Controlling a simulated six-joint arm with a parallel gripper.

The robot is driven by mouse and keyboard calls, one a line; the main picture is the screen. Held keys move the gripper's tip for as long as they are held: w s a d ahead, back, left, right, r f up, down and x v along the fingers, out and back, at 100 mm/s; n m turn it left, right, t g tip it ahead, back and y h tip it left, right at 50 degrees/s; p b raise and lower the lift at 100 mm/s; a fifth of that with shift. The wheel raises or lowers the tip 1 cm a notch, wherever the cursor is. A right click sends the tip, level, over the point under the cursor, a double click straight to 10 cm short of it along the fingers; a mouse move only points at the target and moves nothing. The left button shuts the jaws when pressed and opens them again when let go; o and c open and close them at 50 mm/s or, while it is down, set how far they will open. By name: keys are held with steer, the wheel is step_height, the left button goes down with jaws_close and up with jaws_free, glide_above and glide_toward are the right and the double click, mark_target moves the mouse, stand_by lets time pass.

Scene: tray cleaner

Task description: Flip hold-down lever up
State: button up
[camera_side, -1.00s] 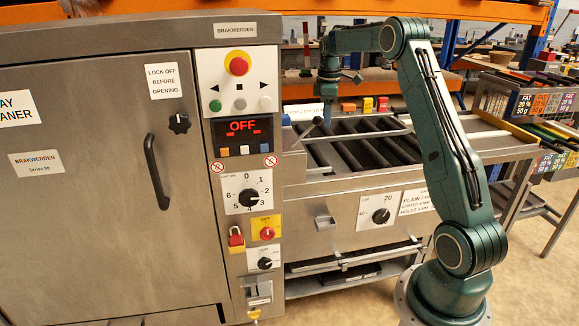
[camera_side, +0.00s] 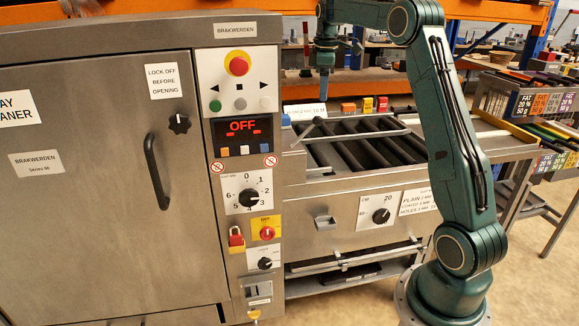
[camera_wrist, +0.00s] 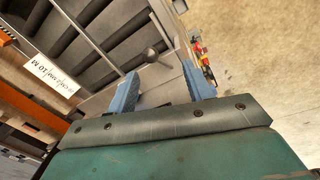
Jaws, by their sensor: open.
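The hold-down lever (camera_side: 304,132) is a thin metal rod at the left end of the roller bed, leaning up to the right. The light hold-down frame (camera_side: 352,137) lies across the dark rollers. My gripper (camera_side: 324,92) hangs fingers down above the left end of the bed. In the wrist view my gripper (camera_wrist: 162,84) has its two blue fingers spread, with nothing between them.
The control cabinet (camera_side: 240,178) stands close to the left of the lever. A white label sign (camera_side: 305,110) and small coloured boxes (camera_side: 367,105) stand behind the rollers. Air above the rollers is free.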

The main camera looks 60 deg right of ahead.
steer(key=s+a+r+m+t, duration=0.1)
steer(key=s+a, duration=0.2)
steer(key=a, duration=0.4)
steer(key=s+a+r+m+t, duration=0.1)
steer(key=s+a, duration=0.3)
steer(key=a, duration=0.4)
steer(key=s+a+r+m, duration=0.1)
steer(key=s+a+r, duration=0.2)
steer(key=a, duration=0.5)
steer(key=shift+s+r+t, duration=0.25)
steer(key=shift+s+t, duration=0.15)
steer(key=shift+s, duration=0.35)
steer(key=s+a+f+m+t, duration=0.1)
steer(key=s+a+f, duration=0.2)
steer(key=s+a, duration=0.2)
steer(key=s+a+f+m+t, duration=0.1)
steer(key=s+a+f, duration=0.3)
steer(key=s, duration=0.4)
steer(key=shift+s+a+f+y, duration=0.3)
steer(key=shift+s+a+y, duration=0.05)
steer(key=shift+s+y, duration=0.05)
